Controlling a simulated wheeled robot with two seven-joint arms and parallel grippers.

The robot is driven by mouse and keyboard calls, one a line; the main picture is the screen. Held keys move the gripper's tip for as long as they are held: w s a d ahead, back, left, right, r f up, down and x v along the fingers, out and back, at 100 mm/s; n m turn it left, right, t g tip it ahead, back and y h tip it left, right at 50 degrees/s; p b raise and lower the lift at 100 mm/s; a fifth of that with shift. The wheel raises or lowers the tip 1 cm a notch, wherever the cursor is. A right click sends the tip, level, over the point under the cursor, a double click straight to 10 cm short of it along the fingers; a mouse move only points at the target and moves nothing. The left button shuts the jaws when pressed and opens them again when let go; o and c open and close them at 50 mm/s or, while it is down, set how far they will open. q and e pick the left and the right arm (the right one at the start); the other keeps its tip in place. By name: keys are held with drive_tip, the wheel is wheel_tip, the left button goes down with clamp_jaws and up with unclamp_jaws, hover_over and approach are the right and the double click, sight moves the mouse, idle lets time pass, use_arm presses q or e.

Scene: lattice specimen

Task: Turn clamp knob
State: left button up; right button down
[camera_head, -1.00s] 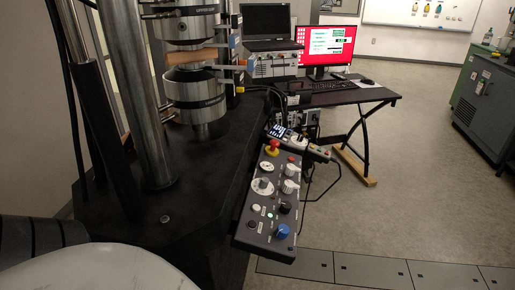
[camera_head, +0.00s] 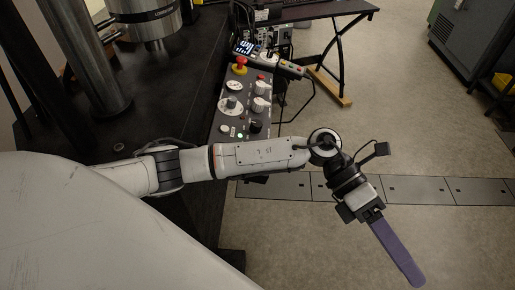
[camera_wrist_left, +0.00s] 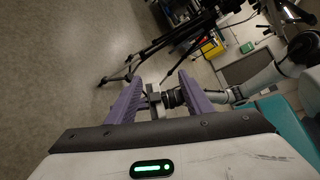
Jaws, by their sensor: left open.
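The dark control panel (camera_head: 232,122) carries several knobs, among them a white dial (camera_head: 231,105) and white knobs (camera_head: 261,104) at its right. A black knob (camera_head: 256,127) is just above my left forearm. I cannot read which knob is the clamp knob. My forearm covers the panel's lower end. My left gripper (camera_head: 405,262) is right of and below the panel, out over the floor, apart from it. In the wrist view its two purple fingers (camera_wrist_left: 160,95) are spread. A white arm, seemingly my right one, shows behind them; its end is too unclear to read.
A red and yellow emergency button (camera_head: 239,66) tops the panel. The testing machine's dark base (camera_head: 140,80) and steel column (camera_head: 85,55) stand left. A desk (camera_head: 310,12) is behind. The floor at right is open, crossed by a strip of floor plates (camera_head: 440,189).

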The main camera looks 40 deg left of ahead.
use_arm(q)
drive_tip(key=w+a+f+m+t+y+b, duration=0.1)
drive_tip(key=w+a+f+y, duration=0.2)
drive_tip(key=a, duration=0.4)
drive_tip(key=w+a+m+y, duration=0.2)
drive_tip(key=w+a+y, duration=0.1)
drive_tip(key=a+y, duration=0.25)
drive_tip(key=w+a+f+m+t+y+b, duration=0.1)
drive_tip(key=w+a+f+y, duration=0.15)
drive_tip(key=a, duration=0.45)
drive_tip(key=w+a+r+t+y, duration=0.1)
drive_tip(key=w+a+r+y, duration=0.25)
drive_tip(key=a, duration=0.45)
drive_tip(key=w+a+r+y, duration=0.2)
drive_tip(key=a+r+y, duration=0.15)
drive_tip(key=a, duration=0.45)
drive_tip(key=shift+n+h, duration=0.3)
drive_tip(key=x, duration=0.9)
drive_tip(key=shift+d, duration=0.1)
drive_tip(key=c, duration=1.1)
drive_tip(key=shift+o, duration=0.2)
drive_tip(key=shift+r, duration=0.1)
